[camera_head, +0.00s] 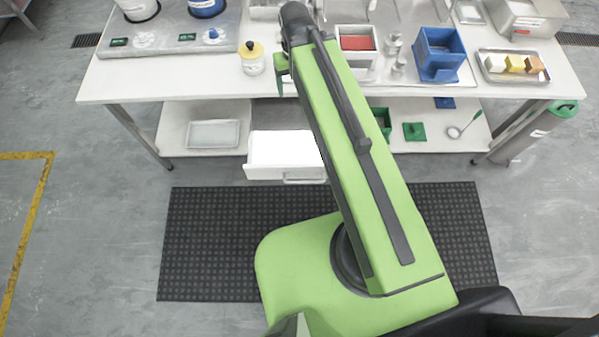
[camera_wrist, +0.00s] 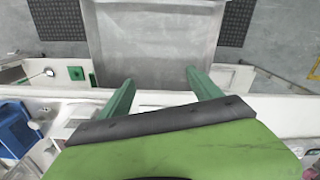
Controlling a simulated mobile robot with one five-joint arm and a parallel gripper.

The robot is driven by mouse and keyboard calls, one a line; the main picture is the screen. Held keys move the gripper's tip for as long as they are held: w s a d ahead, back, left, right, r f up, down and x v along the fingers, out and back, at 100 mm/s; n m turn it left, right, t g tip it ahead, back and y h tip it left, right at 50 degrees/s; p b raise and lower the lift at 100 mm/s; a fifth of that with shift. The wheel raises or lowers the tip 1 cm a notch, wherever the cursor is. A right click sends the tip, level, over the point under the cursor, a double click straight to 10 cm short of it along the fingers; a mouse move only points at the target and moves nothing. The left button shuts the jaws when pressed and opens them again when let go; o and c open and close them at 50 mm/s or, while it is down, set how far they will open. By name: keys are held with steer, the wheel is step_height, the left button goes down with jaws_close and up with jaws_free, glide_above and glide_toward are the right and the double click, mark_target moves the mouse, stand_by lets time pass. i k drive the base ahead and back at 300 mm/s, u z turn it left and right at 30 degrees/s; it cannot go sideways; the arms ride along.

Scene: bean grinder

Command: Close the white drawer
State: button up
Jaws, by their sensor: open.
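The white drawer (camera_head: 285,150) is pulled out from under the worktable, with its front and grey handle toward me. Its right side is partly hidden behind my arm. In the wrist view the open drawer (camera_wrist: 155,55) shows as a grey, empty interior reaching out over the floor, and its front end is cut off at the top. My gripper (camera_wrist: 162,88) is open and empty, its two green fingers apart above the table's front edge, pointing toward the drawer's inner end. In the head view my gripper (camera_head: 281,78) is partly hidden by my arm.
The worktable (camera_head: 180,88) holds a yellow-lidded jar (camera_head: 252,58) left of my gripper, a blue bin (camera_head: 438,55) and a tray of blocks (camera_head: 514,66) at right. A lower shelf (camera_head: 175,125) flanks the drawer. A black mat (camera_head: 215,240) covers the floor in front.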

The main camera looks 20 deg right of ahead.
mark_target(282, 144)
steer(key=u, duration=1.5)
steer(key=k, duration=1.1)
steer(key=u, duration=1.35)
steer(key=i, duration=1)
